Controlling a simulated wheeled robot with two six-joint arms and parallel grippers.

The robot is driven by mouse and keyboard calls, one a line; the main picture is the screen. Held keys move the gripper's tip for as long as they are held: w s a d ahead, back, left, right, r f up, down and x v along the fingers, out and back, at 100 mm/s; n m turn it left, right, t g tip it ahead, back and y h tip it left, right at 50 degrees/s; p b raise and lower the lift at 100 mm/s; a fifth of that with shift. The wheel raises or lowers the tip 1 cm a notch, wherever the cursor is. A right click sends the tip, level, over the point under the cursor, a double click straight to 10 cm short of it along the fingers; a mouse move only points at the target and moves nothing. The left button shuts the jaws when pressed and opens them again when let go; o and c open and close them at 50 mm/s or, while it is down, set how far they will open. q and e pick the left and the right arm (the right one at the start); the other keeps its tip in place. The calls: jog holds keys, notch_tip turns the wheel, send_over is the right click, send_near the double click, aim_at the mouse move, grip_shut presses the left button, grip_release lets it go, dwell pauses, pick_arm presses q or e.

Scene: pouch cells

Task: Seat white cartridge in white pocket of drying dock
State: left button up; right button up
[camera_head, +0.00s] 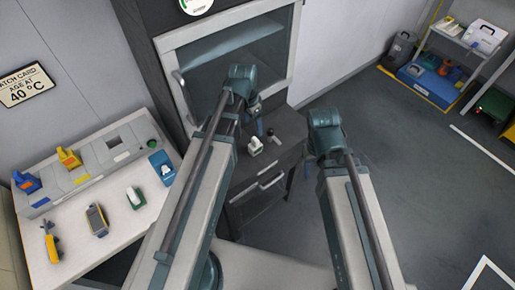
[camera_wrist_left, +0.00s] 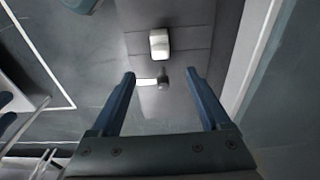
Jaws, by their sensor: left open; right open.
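A white cartridge (camera_head: 255,146) stands on the dark ledge in front of the glass-fronted cabinet; the left wrist view shows a white block (camera_wrist_left: 159,42) there, beyond my fingertips. The grey drying dock (camera_head: 88,182) lies on the white table at left, with a blue cartridge (camera_head: 27,182) and a yellow cartridge (camera_head: 68,158) in it. An empty-looking pocket (camera_head: 113,142) is towards its right end. My left gripper (camera_wrist_left: 160,74) is open and empty, above the ledge and apart from the cartridge. My right gripper (camera_head: 325,130) is open, right of the ledge; its fingertips are hard to see.
Floor (camera_head: 420,190) at right is clear.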

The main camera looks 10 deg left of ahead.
aim_at(255, 139)
pick_arm(q)
jog(key=shift+w+d+f+b, duration=0.1)
jog(key=shift+w+f+b, duration=0.05)
jog(key=shift+f+b, duration=1.25)
jog(key=shift+w+d+f+b, duration=0.1)
jog(key=shift+f+b, duration=1.25)
jog(key=shift+f, duration=0.1)
jog(key=shift+w+d+f+b, duration=0.1)
jog(key=shift+w+f+b, duration=0.05)
jog(key=shift+f+b, duration=1.25)
jog(key=shift+f, duration=0.1)
jog(key=f+b, duration=0.5)
jog(key=shift+w+d+f, duration=0.1)
jog(key=shift+w, duration=0.1)
grip_shut()
